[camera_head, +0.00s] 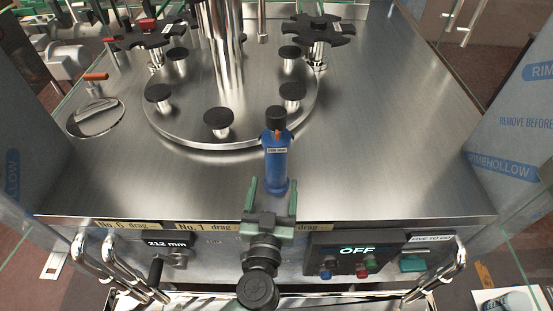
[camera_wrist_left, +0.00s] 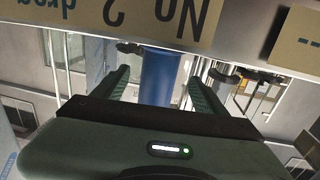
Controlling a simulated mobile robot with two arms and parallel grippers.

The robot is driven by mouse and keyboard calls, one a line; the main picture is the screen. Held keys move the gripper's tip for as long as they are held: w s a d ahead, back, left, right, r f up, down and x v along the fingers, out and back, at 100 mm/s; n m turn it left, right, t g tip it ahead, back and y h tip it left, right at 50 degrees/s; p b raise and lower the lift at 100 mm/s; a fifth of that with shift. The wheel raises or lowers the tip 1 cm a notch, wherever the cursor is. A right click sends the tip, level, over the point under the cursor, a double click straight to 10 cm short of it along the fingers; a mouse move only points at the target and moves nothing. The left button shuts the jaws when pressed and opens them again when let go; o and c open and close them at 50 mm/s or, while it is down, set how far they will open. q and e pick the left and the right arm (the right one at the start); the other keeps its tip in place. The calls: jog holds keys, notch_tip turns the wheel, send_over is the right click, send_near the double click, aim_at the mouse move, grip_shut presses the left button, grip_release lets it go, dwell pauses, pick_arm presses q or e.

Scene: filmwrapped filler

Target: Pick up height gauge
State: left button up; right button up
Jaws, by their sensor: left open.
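The height gauge looks like the upright blue cylinder (camera_head: 277,168) with a black top, a small orange-red part and a white label. It stands on the steel table top near the front edge. My left gripper (camera_head: 272,196) is open, just in front of its lower end. In the left wrist view the blue cylinder (camera_wrist_left: 160,78) shows between the two green fingers (camera_wrist_left: 156,88), with gaps on both sides. I cannot tell how far the fingertips reach along it. My right gripper is not in view.
A round steel plate (camera_head: 190,130) with several black-capped posts lies behind the cylinder, around a central column (camera_head: 222,50). Below the table edge are a control panel (camera_head: 352,255) reading OFF and steel handles (camera_head: 95,258). Clear panels stand at both sides. The table's right part is clear.

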aim_at(275, 181)
pick_arm(q)
jog(key=w, duration=0.3)
jog(key=shift+d+r, duration=0.1)
jog(key=shift+d, duration=0.1)
jog(key=shift+w+d, duration=0.1)
jog(key=shift+w, duration=0.85)
jog(key=shift+s, duration=0.1)
grip_shut()
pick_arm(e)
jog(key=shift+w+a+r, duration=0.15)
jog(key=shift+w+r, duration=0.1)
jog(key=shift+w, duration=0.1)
